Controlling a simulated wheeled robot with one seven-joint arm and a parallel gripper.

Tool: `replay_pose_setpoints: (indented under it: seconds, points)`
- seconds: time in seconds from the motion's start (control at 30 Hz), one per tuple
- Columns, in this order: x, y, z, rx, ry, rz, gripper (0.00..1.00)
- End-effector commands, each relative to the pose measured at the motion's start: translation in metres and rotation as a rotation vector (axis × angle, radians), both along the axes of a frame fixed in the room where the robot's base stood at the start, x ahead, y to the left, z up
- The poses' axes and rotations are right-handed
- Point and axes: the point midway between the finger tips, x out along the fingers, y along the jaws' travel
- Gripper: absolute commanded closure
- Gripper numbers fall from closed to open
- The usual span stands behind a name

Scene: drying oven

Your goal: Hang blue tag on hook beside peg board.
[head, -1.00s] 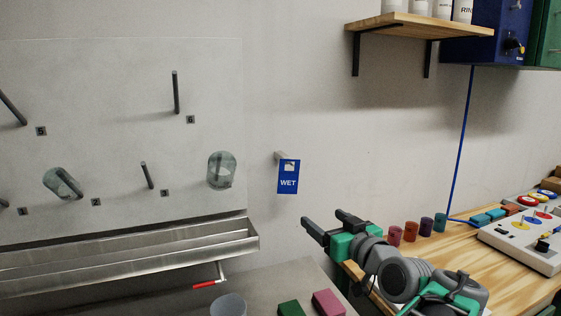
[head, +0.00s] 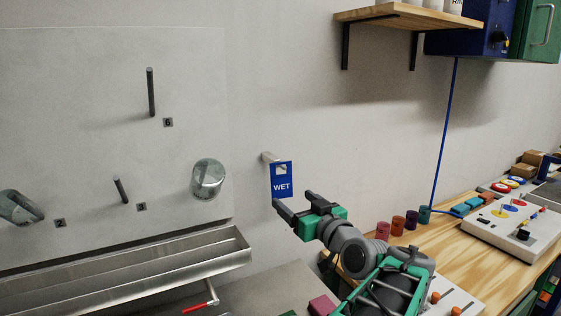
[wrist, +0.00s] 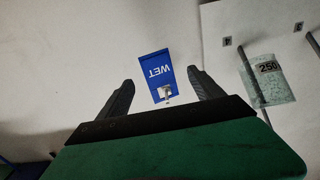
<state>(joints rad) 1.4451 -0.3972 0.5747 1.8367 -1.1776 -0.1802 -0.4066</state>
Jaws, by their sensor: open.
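The blue tag (head: 281,182), printed "WET", hangs upright on the hook (head: 268,157) on the wall just right of the peg board (head: 90,120). My gripper (head: 293,198) is open, just below and right of the tag in the head view. In the wrist view the tag (wrist: 156,72) lies beyond and between the open fingertips of my gripper (wrist: 162,85), and the hook (wrist: 164,91) shows at its cutout. Nothing is held. I cannot tell whether a fingertip touches the tag.
Glass vessels (head: 208,179) hang on the peg board. A metal trough (head: 130,268) runs below it, with a red-handled valve (head: 198,307). A wooden bench (head: 410,255) with colored cups and a control panel (head: 512,225) stands at right. A shelf (head: 395,17) is above.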

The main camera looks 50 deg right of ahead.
Motion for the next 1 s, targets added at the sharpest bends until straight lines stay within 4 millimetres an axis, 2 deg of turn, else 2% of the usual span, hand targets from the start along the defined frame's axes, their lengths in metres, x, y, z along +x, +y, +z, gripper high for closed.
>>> replay_pose_setpoints:
  seconds: [0.63,1.0]
  points:
    - [0.056,-0.018,0.003,0.0,0.0,0.0,0.24]
    - [0.065,-0.022,0.0,-0.001,0.0,-0.002,0.24]
